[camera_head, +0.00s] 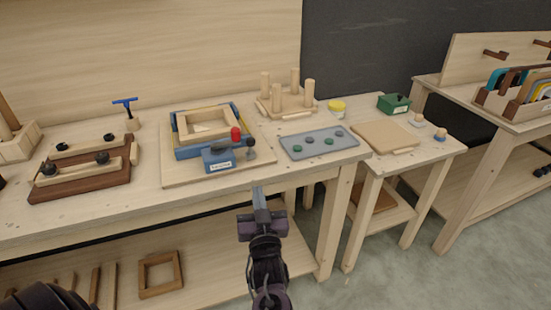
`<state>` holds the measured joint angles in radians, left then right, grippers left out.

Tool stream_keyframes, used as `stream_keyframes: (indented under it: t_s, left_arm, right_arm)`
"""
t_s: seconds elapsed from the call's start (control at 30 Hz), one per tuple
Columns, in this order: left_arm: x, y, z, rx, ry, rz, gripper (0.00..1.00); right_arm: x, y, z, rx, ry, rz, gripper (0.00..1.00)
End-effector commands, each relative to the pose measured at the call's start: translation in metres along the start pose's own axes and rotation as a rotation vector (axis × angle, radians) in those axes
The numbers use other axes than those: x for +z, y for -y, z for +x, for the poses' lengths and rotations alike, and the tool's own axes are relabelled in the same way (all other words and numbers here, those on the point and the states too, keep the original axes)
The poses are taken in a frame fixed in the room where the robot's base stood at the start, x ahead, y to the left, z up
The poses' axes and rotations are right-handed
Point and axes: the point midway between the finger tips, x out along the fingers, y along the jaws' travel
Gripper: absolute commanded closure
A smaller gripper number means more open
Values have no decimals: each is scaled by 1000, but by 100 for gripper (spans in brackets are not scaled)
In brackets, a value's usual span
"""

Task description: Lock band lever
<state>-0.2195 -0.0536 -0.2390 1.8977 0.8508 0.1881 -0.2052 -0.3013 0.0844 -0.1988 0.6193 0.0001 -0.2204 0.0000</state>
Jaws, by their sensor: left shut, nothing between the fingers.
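A blue clamp block (213,154) with a white label sits at the front of a wooden board on the bench. A red knob (236,134), which looks like the lever's end, stands upright at its right side. A dark round knob (250,145) is just right of it. Behind the block, a blue band or frame (182,152) surrounds a nested wooden frame (207,118). Whether the lever is latched cannot be told.
A grey tray (320,150) with several round pieces lies right of the board (176,179). A pegged wooden block (287,105) stands behind. A dark wooden fixture (80,185) and a blue T-handle (124,103) are at left. The bench's front strip (120,212) is clear.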

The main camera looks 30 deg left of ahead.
Motion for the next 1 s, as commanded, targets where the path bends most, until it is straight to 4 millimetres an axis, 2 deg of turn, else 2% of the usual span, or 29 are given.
stream_keyframes:
  t_s: [0.33, 0.47, 0.57, 1.0]
  left_arm:
    - [-2, 1, 1, -4, -3, -2, 100]
    - [-3, 1, 9, -3, -5, -1, 100]
    - [-4, 1, 24, -4, -6, -1, 100]
    - [-5, 1, 114, -3, -4, 0, 100]
  right_arm:
    - [-3, 9, 0, -11, -4, 4, 45]
    - [-3, 9, -2, -11, -4, 3, 45]
    - [-4, 8, -6, -10, -4, 3, 45]
    - [-5, 2, -23, -3, -4, -1, 45]
